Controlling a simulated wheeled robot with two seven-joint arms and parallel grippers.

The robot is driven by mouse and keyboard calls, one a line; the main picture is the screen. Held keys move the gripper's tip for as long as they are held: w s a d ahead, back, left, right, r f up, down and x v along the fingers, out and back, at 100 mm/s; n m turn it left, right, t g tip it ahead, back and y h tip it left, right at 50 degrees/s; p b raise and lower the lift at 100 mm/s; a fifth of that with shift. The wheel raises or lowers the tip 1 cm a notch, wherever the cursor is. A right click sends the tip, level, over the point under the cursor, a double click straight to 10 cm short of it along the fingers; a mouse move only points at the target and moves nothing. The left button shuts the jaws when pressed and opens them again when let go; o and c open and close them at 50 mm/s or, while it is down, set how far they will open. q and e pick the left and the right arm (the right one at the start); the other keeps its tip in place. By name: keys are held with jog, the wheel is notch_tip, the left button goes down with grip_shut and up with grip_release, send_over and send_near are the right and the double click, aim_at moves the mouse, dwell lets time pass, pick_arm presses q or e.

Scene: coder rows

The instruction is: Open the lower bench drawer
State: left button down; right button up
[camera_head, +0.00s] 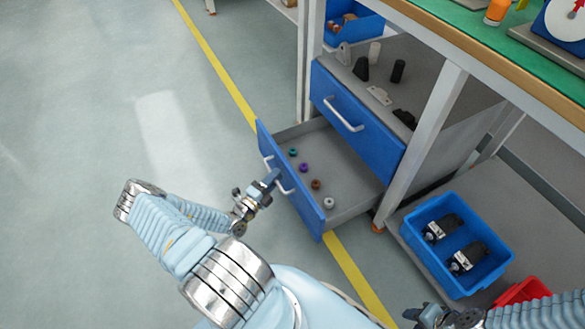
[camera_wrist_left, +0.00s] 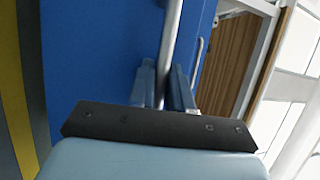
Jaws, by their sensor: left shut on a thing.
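The lower bench drawer (camera_head: 343,183) has a blue front and a grey inside, and it stands well out from the bench. Several small coloured rings lie in a line on its floor. My left gripper (camera_head: 272,179) is shut on the drawer's pale bar handle (camera_head: 285,188). In the left wrist view the handle (camera_wrist_left: 171,45) runs down between the fingers (camera_wrist_left: 160,88) in front of the blue drawer front (camera_wrist_left: 100,50). My right gripper (camera_head: 425,315) is low at the right, away from the drawer; its fingers are too small to judge.
The upper blue drawer (camera_head: 350,120) is shut above the lower one. A blue bin (camera_head: 482,275) with dark parts sits on a low grey shelf at right, with a red bin (camera_head: 522,291) beside it. The floor left of the yellow line (camera_head: 215,62) is clear.

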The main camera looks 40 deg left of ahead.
pick_arm(q)
jog(key=shift+s+a, duration=0.3)
jog(key=shift+s, duration=0.5)
jog(key=shift+s+a, duration=0.35)
jog(key=shift+s, duration=0.5)
jog(key=shift+s+a, duration=0.3)
jog(key=shift+s, duration=0.5)
jog(key=c, duration=1.4)
grip_release()
jog(key=s+f, duration=0.2)
jog(key=s, duration=1.1)
jog(key=shift+s+f, duration=0.3)
